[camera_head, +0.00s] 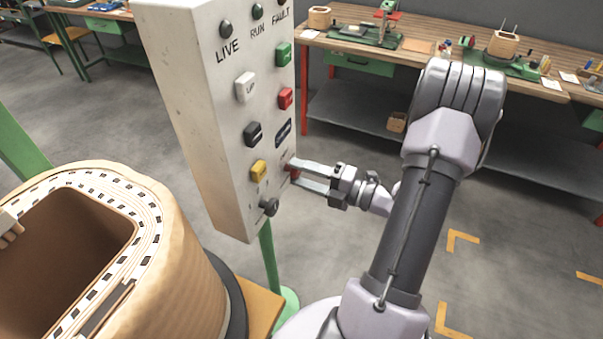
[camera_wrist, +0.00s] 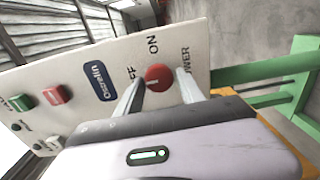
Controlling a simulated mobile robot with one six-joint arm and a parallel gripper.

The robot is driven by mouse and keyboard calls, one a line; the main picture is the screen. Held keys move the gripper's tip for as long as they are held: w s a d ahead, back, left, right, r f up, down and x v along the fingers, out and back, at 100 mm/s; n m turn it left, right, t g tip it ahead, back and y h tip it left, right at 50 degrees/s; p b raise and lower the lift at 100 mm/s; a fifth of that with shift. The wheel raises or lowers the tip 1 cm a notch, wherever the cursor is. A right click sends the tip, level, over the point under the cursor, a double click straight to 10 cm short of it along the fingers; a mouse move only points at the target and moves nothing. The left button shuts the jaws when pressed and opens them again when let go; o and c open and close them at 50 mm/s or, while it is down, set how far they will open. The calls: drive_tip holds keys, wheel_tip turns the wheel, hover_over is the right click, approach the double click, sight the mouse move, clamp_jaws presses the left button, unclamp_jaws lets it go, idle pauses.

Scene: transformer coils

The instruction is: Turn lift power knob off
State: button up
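The red power knob (camera_wrist: 159,77) is on the face of the pale control box (camera_wrist: 200,45), with "OFF", "ON" and "POWER" lettering around it. In the head view the knob (camera_head: 294,175) is mostly hidden by my fingers. My gripper (camera_head: 295,172) reaches the box from the right. In the wrist view its two fingers (camera_wrist: 160,84) stand on either side of the knob, spread apart, with tips close to the panel. I cannot tell whether either finger touches the knob. The knob's pointer direction is unclear.
The box also carries a green button (camera_head: 284,54), a red button (camera_head: 286,98), a yellow button (camera_head: 258,171) and a dark knob (camera_head: 269,207). A large wound coil (camera_head: 190,260) stands left. A workbench (camera_head: 330,40) is behind. Floor to the right is open.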

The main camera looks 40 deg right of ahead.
drive_tip(key=shift+o, duration=0.7)
drive_tip(key=shift+s, duration=0.1)
drive_tip(key=p+v, duration=0.4)
drive_tip(key=v, duration=1.3)
drive_tip(key=shift+s+p, duration=0.15)
drive_tip(key=shift+p, duration=0.15)
